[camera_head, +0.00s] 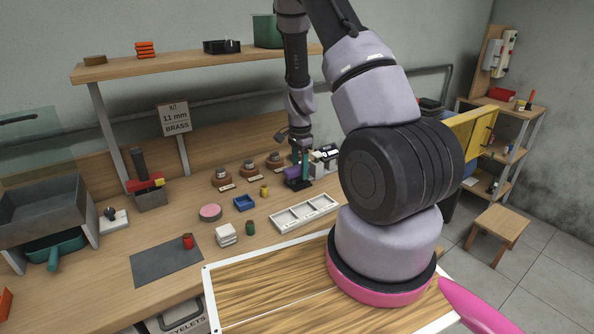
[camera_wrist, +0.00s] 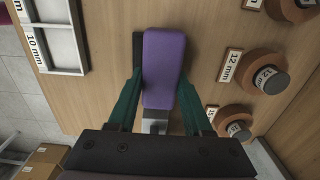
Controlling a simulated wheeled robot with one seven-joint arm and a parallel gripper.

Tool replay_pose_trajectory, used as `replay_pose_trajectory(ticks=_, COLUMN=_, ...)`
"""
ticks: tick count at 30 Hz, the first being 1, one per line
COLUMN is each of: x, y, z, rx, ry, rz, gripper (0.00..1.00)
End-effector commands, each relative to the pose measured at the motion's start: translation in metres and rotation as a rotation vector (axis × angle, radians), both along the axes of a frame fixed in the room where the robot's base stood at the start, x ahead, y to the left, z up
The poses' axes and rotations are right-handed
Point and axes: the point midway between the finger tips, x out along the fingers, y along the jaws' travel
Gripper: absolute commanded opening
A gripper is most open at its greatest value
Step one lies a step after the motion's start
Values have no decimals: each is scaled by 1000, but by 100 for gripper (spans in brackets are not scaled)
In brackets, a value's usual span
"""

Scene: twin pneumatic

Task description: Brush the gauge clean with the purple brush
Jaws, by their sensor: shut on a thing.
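The purple brush (camera_wrist: 163,70) is a purple block with a dark strip along its left side in the wrist view. It lies between the green fingers of my gripper (camera_wrist: 162,88), which is shut on it. In the head view my gripper (camera_head: 299,158) is low over the back of the bench, with the purple brush (camera_head: 291,173) at its fingers. Whether the brush touches the bench is unclear. I cannot tell for certain which thing is the gauge; a small white-and-black device (camera_head: 326,154) stands just right of my gripper.
Round brown holders (camera_head: 249,169) with size labels stand left of my gripper. A sign (camera_head: 173,118) reads 11 mm brass. The dark mat (camera_head: 166,263) is mostly bare.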

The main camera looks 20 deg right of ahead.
Motion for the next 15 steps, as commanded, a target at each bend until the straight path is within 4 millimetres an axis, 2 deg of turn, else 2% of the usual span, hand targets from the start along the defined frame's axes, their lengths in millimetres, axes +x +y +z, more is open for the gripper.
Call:
replay_pose_trajectory(ticks=1, x=-2, y=-8, z=-3, rx=-4, ry=6, rz=-6, gripper=0)
replay_pose_trajectory(ticks=6, x=0, y=-22, z=-5, rx=-3, ry=7, rz=-5, gripper=0)
replay_pose_trajectory(ticks=15, x=0, y=-22, z=-2, rx=-4, ry=7, rz=-4, gripper=0)
